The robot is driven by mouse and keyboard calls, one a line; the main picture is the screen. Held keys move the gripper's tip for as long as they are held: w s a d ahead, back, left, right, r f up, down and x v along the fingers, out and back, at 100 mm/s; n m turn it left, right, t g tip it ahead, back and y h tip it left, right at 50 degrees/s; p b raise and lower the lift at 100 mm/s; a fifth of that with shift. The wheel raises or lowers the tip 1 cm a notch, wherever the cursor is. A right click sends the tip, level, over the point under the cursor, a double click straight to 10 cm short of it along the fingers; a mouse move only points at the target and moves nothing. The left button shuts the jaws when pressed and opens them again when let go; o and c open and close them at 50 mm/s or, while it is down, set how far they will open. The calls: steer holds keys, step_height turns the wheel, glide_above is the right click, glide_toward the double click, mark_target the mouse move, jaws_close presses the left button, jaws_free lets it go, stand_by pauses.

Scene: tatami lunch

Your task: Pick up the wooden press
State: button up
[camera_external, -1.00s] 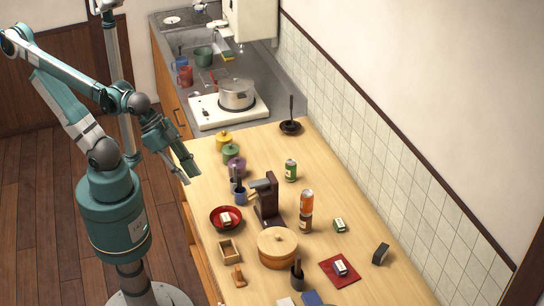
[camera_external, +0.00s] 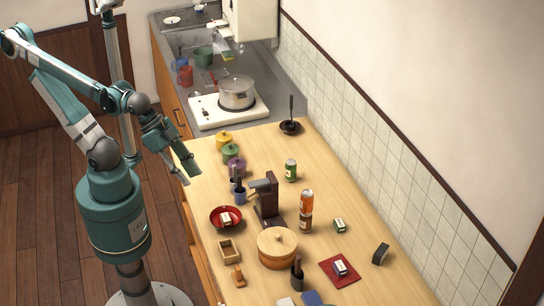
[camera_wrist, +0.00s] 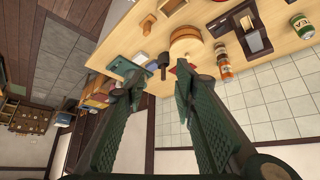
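A small light-wood piece with an upright knob (camera_external: 238,276) stands near the left edge of the wooden counter. It looks like the wooden press, and it also shows at the top of the wrist view (camera_wrist: 148,23). An open wooden box (camera_external: 229,251) lies just behind it; I cannot tell whether it belongs to the press. My gripper (camera_external: 189,176) is open and empty, off the counter's left edge, well away from the press. In the wrist view its two fingers (camera_wrist: 157,88) stand wide apart with nothing between them.
A round lidded wooden tub (camera_external: 277,248), a dark utensil holder (camera_external: 297,274) and a red bowl (camera_external: 226,218) are near the press. A tall brown stand (camera_external: 268,203) and cans (camera_external: 306,202) stand farther back.

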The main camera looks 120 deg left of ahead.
steer(key=shift+w+f, duration=0.1)
steer(key=shift+f, duration=0.05)
steer(key=m+g+h+b, duration=0.35)
steer(key=m+b, duration=0.55)
steer(key=b, duration=0.9)
glide_above(237, 267)
steer(key=s+a, duration=0.2)
step_height(237, 267, down, 28)
steer(key=shift+w+r, duration=0.2)
steer(key=shift+r, duration=0.05)
steer(key=shift+g, duration=0.25)
steer(key=shift+x, duration=1.3)
steer(key=shift+f, duration=0.1)
steer(key=shift+b+x, duration=1.15)
steer(key=shift+x, duration=1.35)
steer(key=shift+a, duration=0.15)
